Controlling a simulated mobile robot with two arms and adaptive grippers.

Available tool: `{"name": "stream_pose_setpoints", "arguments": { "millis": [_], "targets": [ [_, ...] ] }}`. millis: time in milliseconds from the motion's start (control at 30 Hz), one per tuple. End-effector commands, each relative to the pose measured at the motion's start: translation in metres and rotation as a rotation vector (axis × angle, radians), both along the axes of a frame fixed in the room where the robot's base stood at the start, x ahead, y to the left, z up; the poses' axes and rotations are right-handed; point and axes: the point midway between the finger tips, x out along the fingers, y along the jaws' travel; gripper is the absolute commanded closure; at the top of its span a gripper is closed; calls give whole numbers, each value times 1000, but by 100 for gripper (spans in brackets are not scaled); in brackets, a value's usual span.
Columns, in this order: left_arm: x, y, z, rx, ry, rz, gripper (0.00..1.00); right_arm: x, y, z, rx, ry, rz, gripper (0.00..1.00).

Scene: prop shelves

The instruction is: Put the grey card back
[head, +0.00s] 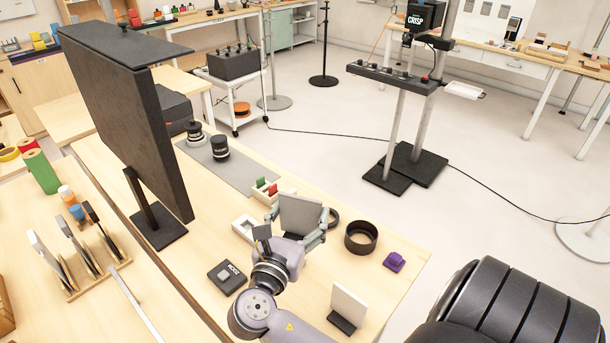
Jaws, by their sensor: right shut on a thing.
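The grey card (301,211) is a dark grey square plate, upright and slightly tilted in the head view. My right gripper (299,227) is shut on it, with a finger at each side, over the front part of the light wooden table. Its lower part is hidden by the gripper. A small white open tray (243,229) lies just left of the card, partly hidden by my wrist. I cannot tell whether the card touches the table. My left gripper is not in view.
A white card on a black foot (348,307), a black ring (361,237), a purple block (395,262) and a flat dark box (227,277) stand around my arm. A tall black panel (125,115) rises at left. Black lens-like cylinders (220,148) stand on a grey mat (236,172).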

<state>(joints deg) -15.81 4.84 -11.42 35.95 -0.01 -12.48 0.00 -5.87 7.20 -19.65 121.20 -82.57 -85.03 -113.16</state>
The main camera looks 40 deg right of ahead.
Motion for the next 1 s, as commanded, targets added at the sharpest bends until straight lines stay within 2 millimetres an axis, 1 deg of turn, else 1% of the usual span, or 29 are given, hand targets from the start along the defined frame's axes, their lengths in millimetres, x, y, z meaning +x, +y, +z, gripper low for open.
{"name": "stream_pose_setpoints", "arguments": {
  "millis": [33, 100, 200, 300, 367, 467, 600, 700, 900, 1000],
  "targets": [
    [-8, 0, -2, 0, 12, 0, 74, 0, -4, 3, 0, -5, -92, 55],
    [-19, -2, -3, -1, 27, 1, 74, -5, -6, 6, -2, -4, -202, 55],
    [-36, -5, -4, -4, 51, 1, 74, -10, -6, 7, -3, -3, -314, 55],
    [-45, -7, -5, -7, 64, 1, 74, -14, -4, 7, -4, -1, -377, 55],
    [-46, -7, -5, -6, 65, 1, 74, -16, -3, 3, -5, 2, -395, 55],
    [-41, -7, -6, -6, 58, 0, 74, -17, -3, -14, -8, 6, -404, 55],
    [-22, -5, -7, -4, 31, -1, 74, -17, -3, -52, -9, 9, -402, 55],
    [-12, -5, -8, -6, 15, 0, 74, -17, -3, -79, -9, 8, -402, 55],
    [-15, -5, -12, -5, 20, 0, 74, -17, -3, -129, -7, 4, -401, 55],
    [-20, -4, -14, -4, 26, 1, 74, -17, -3, -145, -6, 3, -400, 55]
  ]
}}
